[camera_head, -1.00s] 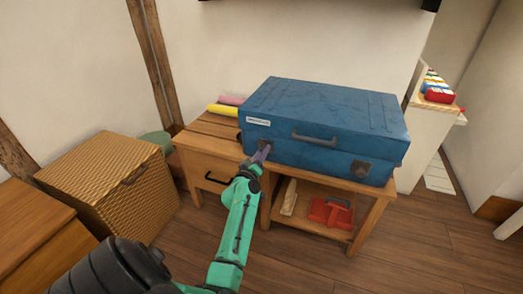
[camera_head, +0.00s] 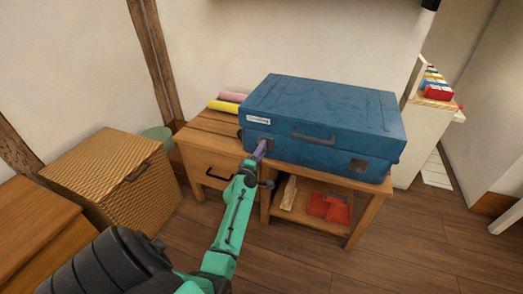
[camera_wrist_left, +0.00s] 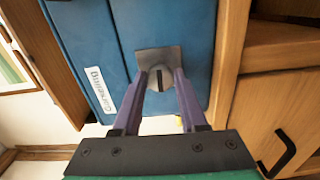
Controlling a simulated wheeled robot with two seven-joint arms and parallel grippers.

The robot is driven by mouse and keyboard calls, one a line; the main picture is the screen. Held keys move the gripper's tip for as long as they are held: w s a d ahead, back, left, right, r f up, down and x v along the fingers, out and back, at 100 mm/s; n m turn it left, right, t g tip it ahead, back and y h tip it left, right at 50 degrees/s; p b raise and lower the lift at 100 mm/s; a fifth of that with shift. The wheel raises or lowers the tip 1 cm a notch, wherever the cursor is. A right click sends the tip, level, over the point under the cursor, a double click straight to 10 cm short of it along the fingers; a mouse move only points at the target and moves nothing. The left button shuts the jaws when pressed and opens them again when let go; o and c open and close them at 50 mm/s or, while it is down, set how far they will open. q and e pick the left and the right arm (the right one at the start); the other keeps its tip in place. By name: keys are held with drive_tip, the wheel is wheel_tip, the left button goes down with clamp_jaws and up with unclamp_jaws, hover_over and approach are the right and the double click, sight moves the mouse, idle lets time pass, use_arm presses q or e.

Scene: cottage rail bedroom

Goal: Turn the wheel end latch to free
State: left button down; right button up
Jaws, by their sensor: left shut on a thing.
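A blue hard case (camera_head: 325,106) lies flat on a wooden table. A metal latch plate (camera_head: 264,144) is on its front near the left end, and a second latch (camera_head: 358,165) is near the right end. No wheels show, so I cannot tell which end they are on. My left gripper (camera_head: 261,149) is at the left latch. In the left wrist view, its purple fingers (camera_wrist_left: 160,82) are shut on the small dark latch knob, in front of the metal plate (camera_wrist_left: 172,56). The knob's turn is hard to read. My right gripper is not in view.
The case's handle (camera_head: 313,138) is between the latches. Pink and yellow rolls (camera_head: 226,106) lie behind left on the table (camera_head: 205,136). A shelf below holds a red item (camera_head: 328,208). A wicker box (camera_head: 110,175) stands left. The floor at front right is clear.

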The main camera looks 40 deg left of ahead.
use_arm(q)
drive_tip(key=shift+n, duration=0.3)
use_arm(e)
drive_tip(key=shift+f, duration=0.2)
use_arm(q)
drive_tip(key=shift+c, duration=2.2)
unclamp_jaws()
drive_tip(key=v, duration=1.4)
drive_tip(key=shift+s+p, duration=0.25)
drive_tip(key=shift+p, duration=0.1)
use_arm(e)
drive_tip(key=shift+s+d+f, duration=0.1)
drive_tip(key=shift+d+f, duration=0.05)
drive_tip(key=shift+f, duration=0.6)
